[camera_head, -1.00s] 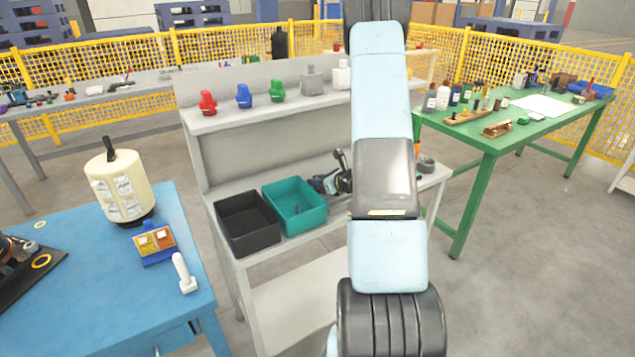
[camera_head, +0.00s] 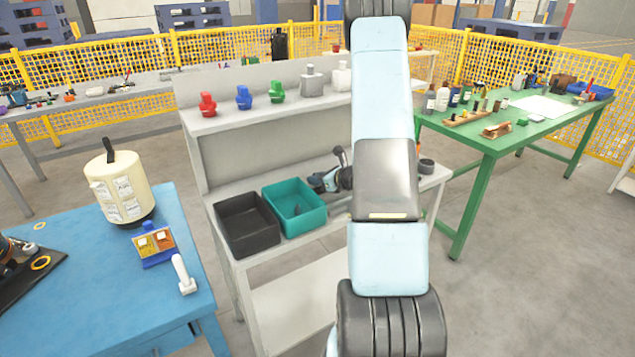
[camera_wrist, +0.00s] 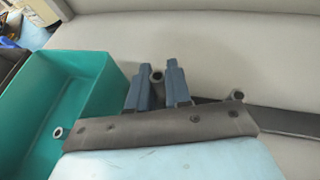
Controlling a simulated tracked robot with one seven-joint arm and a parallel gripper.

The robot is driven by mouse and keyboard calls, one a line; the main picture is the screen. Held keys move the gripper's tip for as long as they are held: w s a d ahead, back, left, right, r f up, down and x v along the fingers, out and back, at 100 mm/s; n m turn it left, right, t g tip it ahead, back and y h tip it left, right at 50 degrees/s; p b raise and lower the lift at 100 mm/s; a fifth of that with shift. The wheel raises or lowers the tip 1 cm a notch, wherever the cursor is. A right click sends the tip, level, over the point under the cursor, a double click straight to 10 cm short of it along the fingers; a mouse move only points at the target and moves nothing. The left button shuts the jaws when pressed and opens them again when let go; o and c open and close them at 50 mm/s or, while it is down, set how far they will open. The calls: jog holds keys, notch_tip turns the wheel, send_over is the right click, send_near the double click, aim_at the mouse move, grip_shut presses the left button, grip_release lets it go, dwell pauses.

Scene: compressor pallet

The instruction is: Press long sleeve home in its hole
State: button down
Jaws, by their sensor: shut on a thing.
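In the wrist view, my gripper (camera_wrist: 158,72) has its two blue fingers shut on a dark grey round sleeve (camera_wrist: 156,76), with the open end showing between them. A second grey sleeve (camera_wrist: 237,95) sticks up to the right, by a dark flat strip (camera_wrist: 285,119). The dark edge of my own wrist hides the lower part of the held sleeve and any hole under it, so I cannot tell how deep it sits. Another grey ring-ended piece (camera_wrist: 57,132) lies inside the teal bin. In the head view, my arm covers part of this spot.
The teal bin (camera_head: 270,198) stands close to the left of my gripper, with a black bin (camera_head: 226,225) beside it. The grey shelf unit (camera_head: 190,125) rises behind, with coloured fittings on top. A blue table (camera_head: 60,310) is at left, a green table (camera_head: 470,135) at right.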

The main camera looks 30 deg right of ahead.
jog(key=shift+r, duration=2.25)
